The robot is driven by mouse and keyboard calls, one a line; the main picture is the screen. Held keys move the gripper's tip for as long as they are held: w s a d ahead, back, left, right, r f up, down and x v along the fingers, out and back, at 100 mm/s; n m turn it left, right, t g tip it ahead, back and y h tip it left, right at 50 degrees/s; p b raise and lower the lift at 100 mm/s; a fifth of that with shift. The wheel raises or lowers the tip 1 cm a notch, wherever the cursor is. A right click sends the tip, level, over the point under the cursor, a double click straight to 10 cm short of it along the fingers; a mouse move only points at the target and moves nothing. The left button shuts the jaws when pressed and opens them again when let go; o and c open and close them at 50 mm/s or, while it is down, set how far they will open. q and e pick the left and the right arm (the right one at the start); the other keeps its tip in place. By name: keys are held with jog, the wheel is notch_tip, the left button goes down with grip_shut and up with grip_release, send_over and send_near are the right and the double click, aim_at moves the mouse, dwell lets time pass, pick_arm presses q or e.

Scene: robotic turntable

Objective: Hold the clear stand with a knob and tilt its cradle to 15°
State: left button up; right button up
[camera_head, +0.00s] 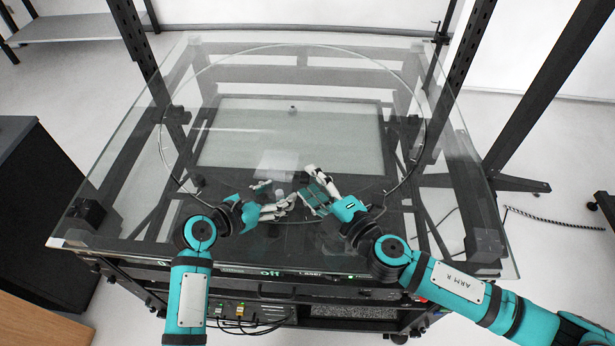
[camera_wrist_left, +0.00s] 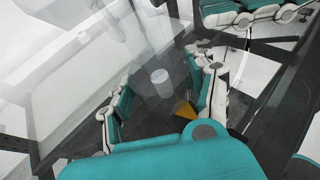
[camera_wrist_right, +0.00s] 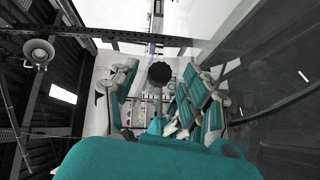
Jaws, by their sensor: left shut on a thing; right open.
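The clear stand (camera_head: 278,163) is a faint, pale see-through shape on the glass, just beyond my grippers in the head view. My left gripper (camera_head: 276,196) is shut on the clear stand, its fingers set wide apart. In the left wrist view, a grey cylinder (camera_wrist_left: 160,78) and an orange patch (camera_wrist_left: 185,110) show between those fingers. My right gripper (camera_head: 308,188) is open beside it on the right. In the right wrist view the round black knob (camera_wrist_right: 159,73) lies between its spread fingers; contact cannot be told. The cradle and its angle are too faint to read.
A large round glass disc (camera_head: 230,60) lies over a wide glass tabletop (camera_head: 115,195) on a dark frame. Black uprights (camera_head: 545,85) stand at the sides. A dark cabinet (camera_head: 45,200) is at left. Most of the glass beyond the grippers is clear.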

jog(key=shift+x, duration=1.1)
